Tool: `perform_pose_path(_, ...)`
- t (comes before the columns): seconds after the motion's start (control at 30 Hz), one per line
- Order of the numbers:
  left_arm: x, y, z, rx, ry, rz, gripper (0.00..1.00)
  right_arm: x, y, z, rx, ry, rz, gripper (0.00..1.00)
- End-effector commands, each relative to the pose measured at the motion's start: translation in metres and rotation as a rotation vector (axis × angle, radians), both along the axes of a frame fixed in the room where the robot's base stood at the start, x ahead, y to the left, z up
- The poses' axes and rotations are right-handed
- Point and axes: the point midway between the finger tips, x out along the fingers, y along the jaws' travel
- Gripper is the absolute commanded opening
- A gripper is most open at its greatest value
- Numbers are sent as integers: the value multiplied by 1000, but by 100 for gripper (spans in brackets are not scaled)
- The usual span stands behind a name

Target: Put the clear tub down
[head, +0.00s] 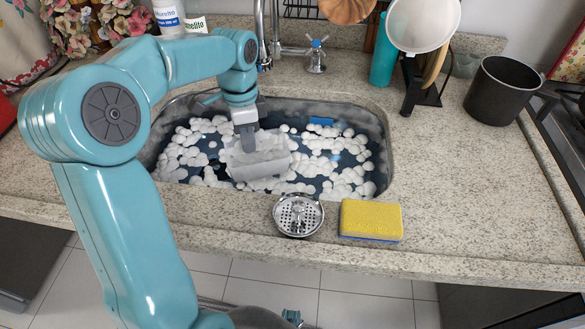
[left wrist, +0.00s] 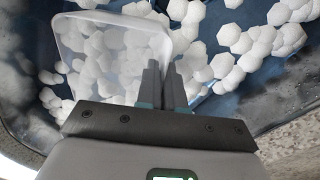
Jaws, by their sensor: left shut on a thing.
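The clear tub (head: 262,160) is a see-through, whitish box in the head view, inside the sink among white foam. My left gripper (head: 248,140) reaches down into the sink and is shut on the tub's wall. In the left wrist view the tub (left wrist: 108,38) shows at the upper left, with foam visible through it. The closed fingers (left wrist: 162,82) grip its near edge there. I cannot tell whether the tub touches the sink floor. My right gripper is not in view.
The sink (head: 383,135) holds dark water and many foam clumps. A metal strainer (head: 298,214) and a yellow sponge (head: 371,219) lie on its front edge. A black pot (head: 500,92) and a dark stand (head: 420,92) stand at the right. The counter right of the sink (head: 460,180) is clear.

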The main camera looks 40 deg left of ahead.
Motion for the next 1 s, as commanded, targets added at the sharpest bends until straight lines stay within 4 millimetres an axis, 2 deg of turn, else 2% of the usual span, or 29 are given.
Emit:
perform_pose_path(0.03,9,-14,0,0,0,-8,0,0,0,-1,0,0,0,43)
perform_pose_path(0.2,34,-55,0,1,0,-7,0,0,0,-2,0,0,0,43)
perform_pose_path(0.43,60,-98,0,1,0,-4,0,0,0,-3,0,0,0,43)
perform_pose_path(0.5,59,-96,-14,1,3,1,0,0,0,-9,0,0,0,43)
perform_pose_path(0.67,59,-96,-26,1,2,1,0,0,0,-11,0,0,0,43)
perform_pose_path(0.9,58,-96,-65,0,2,1,0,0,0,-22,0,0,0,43)
perform_pose_path(1.0,59,-96,-70,1,-1,1,0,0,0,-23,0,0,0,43)
